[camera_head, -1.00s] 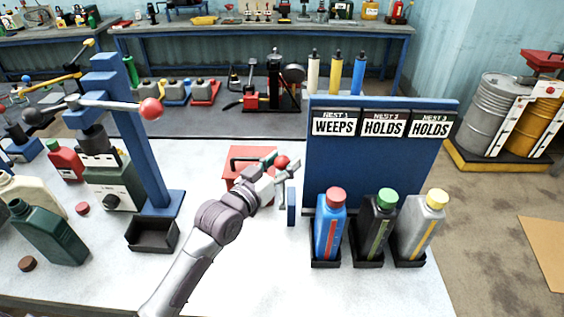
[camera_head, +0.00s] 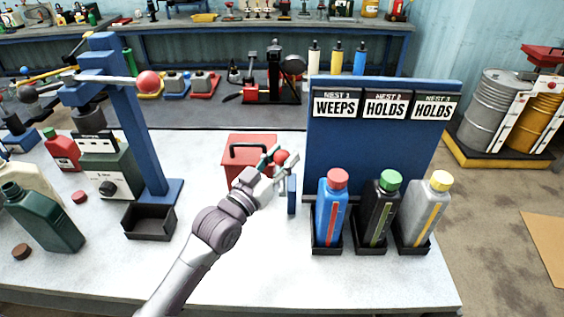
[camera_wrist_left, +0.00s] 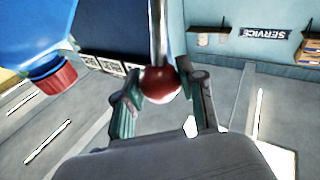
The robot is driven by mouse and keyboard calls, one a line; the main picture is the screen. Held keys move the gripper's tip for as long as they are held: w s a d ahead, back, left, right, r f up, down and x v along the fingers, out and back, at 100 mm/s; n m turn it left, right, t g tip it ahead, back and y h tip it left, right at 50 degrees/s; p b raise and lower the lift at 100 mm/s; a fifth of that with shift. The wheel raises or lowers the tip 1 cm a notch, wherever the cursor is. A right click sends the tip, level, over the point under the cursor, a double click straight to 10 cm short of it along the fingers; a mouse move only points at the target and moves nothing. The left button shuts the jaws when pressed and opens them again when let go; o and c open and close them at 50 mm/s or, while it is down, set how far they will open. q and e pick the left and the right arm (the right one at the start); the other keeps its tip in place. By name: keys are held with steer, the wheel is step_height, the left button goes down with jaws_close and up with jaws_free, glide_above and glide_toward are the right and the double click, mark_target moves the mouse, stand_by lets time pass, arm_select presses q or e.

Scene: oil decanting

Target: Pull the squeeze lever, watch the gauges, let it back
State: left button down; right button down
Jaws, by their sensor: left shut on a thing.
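My left gripper (camera_head: 272,160) is shut on a red ball knob (camera_head: 281,157) left of the blue board. In the left wrist view the knob (camera_wrist_left: 160,84) sits between the two fingers, at the end of a metal rod (camera_wrist_left: 157,35). The rest of the lever is hidden in the head view. A blue bottle (camera_head: 330,208), a black bottle (camera_head: 381,210) and a grey bottle (camera_head: 424,212) stand in black trays before the board (camera_head: 345,150). Each has a coloured strip on its front. Signs above read WEEPS (camera_head: 335,107), HOLDS (camera_head: 385,106) and HOLDS (camera_head: 432,107). My right gripper is not in view.
A red box (camera_head: 236,168) stands behind my gripper. At left are a blue post (camera_head: 140,130) with another red-knobbed lever (camera_head: 147,82), a black tray (camera_head: 148,224) and a green bottle (camera_head: 45,222). The white table's front middle (camera_head: 270,270) is clear.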

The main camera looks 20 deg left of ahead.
arm_select(q)
steer(key=s+d+f+m+t+h+b, duration=0.3)
steer(key=s+f+m+b, duration=0.1)
steer(key=s+f+b, duration=0.7)
steer(key=shift+f+h+b, duration=0.3)
steer(key=shift+f+b, duration=0.1)
steer(key=shift+b, duration=0.5)
steer(key=shift+d+f+m, duration=0.15)
steer(key=shift+m, duration=0.15)
steer(key=c, duration=1)
jaws_free()
steer(key=shift+o, duration=1.6)
steer(key=shift+r, duration=0.2)
